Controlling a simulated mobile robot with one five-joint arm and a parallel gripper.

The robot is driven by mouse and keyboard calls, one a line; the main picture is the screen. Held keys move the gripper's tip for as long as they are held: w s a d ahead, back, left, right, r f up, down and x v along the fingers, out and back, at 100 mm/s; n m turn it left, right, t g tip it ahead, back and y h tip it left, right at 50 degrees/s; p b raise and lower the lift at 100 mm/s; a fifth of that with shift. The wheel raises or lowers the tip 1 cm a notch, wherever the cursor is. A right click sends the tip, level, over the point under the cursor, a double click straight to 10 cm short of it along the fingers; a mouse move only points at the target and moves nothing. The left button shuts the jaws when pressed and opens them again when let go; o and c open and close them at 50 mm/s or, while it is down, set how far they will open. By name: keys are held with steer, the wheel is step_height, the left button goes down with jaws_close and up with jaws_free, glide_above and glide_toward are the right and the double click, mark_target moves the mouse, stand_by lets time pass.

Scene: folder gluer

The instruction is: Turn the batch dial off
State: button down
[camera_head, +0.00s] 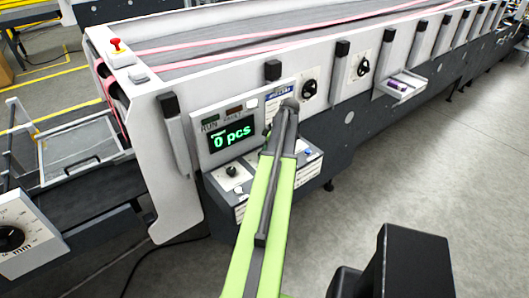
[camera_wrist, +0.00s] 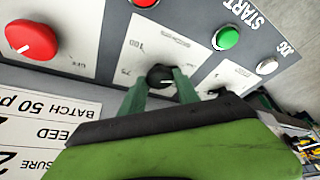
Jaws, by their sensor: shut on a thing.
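In the wrist view a small black dial (camera_wrist: 160,77) with a white pointer mark sits on a white scale plate; 75 and 100 are readable beside it. My gripper (camera_wrist: 160,86) has its two dark green fingers on either side of this dial and is shut on it. The pointer is toward the lower right of the picture. The plate's smaller print is too blurred to read. In the head view my arm covers the middle of the control box (camera_head: 310,165), and the fingers and the gripped dial are hidden there.
A red knob (camera_wrist: 30,40) is left of the gripped dial. A green START button (camera_wrist: 227,37), a white JOG button (camera_wrist: 267,66) and a red button (camera_wrist: 145,2) lie along the panel. The display (camera_head: 232,135) reads 0 pcs. Open floor (camera_head: 440,170) lies to the right.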

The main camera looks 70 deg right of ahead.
steer(key=shift+n+y, duration=0.3)
steer(key=shift+n, duration=0.3)
steer(key=c, duration=0.9)
jaws_free()
steer(key=p+v, duration=1.6)
steer(key=v, duration=0.1)
steer(key=shift+r, duration=0.2)
steer(key=shift+d, duration=0.1)
